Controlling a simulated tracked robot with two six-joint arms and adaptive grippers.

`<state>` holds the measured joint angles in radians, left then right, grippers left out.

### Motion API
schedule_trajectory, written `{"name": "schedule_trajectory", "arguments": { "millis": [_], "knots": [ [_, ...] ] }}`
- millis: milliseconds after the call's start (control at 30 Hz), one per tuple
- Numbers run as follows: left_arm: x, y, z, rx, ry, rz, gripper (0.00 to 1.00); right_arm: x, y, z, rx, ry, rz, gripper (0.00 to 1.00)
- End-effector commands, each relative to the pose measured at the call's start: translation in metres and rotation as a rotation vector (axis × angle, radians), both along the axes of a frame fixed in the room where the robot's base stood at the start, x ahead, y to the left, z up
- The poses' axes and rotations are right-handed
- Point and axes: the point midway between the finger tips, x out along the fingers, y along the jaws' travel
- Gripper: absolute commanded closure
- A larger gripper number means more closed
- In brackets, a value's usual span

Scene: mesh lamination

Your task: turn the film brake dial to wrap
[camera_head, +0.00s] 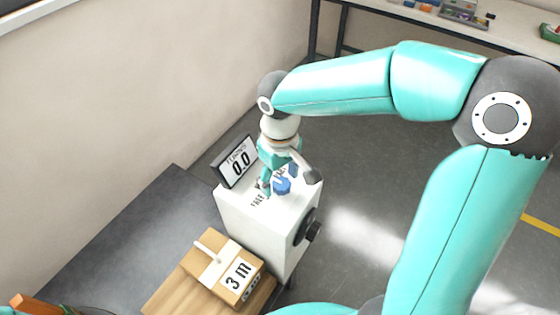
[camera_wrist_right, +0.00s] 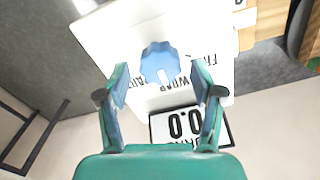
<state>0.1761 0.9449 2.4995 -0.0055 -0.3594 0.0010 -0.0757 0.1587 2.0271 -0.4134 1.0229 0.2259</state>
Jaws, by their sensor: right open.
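The film brake dial is a blue scalloped knob (camera_head: 282,186) on top of the white machine box (camera_head: 262,222). It also shows in the right wrist view (camera_wrist_right: 158,60), with a white pointer mark on its side nearest the display, toward the middle label. That label looks like WRAP but is partly hidden; a label starting with FR stands to the right. My right gripper (camera_head: 268,182) points down beside the dial. In the right wrist view its open fingers (camera_wrist_right: 163,88) stand apart, with the dial just beyond and between their tips, apparently not gripped. My left gripper is not in view.
A display reading 0.0 (camera_head: 238,162) stands on the box's back edge, close to my right gripper. A black knob (camera_head: 312,231) sticks out of the box's side. A cardboard box marked 3 m (camera_head: 238,280) lies in front. A bench (camera_head: 400,12) stands at the back.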

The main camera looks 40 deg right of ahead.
Motion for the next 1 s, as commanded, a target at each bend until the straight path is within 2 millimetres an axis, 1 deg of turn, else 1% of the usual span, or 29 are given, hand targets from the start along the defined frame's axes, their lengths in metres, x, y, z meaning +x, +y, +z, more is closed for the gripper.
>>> {"name": "schedule_trajectory", "arguments": {
  "millis": [167,400,500,600,767,1000],
  "knots": [
    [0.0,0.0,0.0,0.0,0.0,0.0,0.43,0.001,0.0,0.024,0.002,-0.007,0.0,0.34],
    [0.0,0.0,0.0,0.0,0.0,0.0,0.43,0.002,0.001,0.073,0.002,-0.009,0.0,0.34],
    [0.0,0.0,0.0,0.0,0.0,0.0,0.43,0.002,0.001,0.09,0.003,-0.008,0.001,0.34],
    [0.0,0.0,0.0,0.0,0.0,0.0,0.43,0.002,0.0,0.104,0.002,-0.007,0.001,0.34],
    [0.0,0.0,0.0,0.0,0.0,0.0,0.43,0.002,0.0,0.114,0.001,-0.005,0.001,0.34],
    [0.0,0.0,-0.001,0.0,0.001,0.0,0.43,0.002,0.0,0.115,0.001,-0.004,0.0,0.34]
  ]
}}
